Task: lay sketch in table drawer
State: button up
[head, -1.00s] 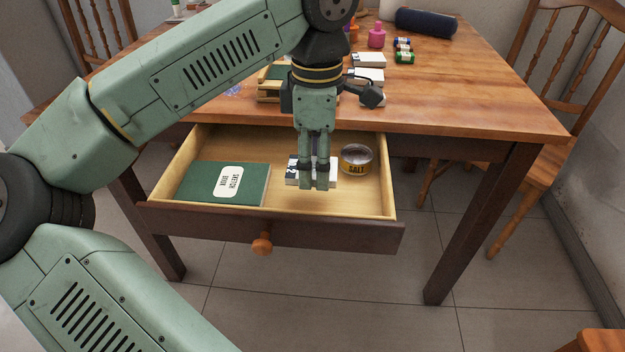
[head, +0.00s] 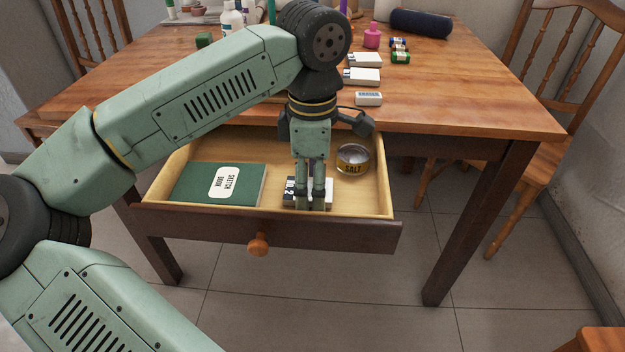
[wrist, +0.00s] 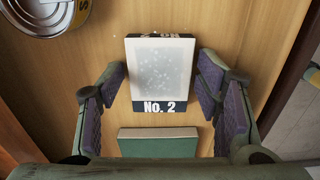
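The green sketch book (head: 196,184), with a white label, lies flat in the left part of the open table drawer (head: 340,237). Part of it also shows at the bottom of the wrist view (wrist: 158,148). My gripper (head: 310,204) is down inside the drawer, to the right of the sketch book and apart from it. In the wrist view its fingers stand apart (wrist: 160,95), one on each side of a white box (wrist: 162,75) marked "No. 2". Narrow gaps show beside the box, so the gripper looks open. In the head view the fingers partly hide this box (head: 328,188).
A salt tin (head: 352,160) stands in the drawer's back right. An eraser (head: 369,98), small boxes (head: 362,76), a pink bottle (head: 371,36) and a dark blue case (head: 420,23) are on the tabletop (head: 455,100). A chair (head: 550,175) stands right. Drawer floor is bare between book and box.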

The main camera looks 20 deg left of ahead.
aim_at(312, 188)
jog(key=shift+o, duration=0.8)
jog(key=shift+r, duration=0.1)
jog(key=shift+r, duration=0.35)
notch_tip(312, 188, up, 12)
jog(key=p, duration=0.1)
jog(key=shift+f+p, duration=0.25)
jog(key=shift+p, duration=0.15)
jog(key=shift+c, duration=0.3)
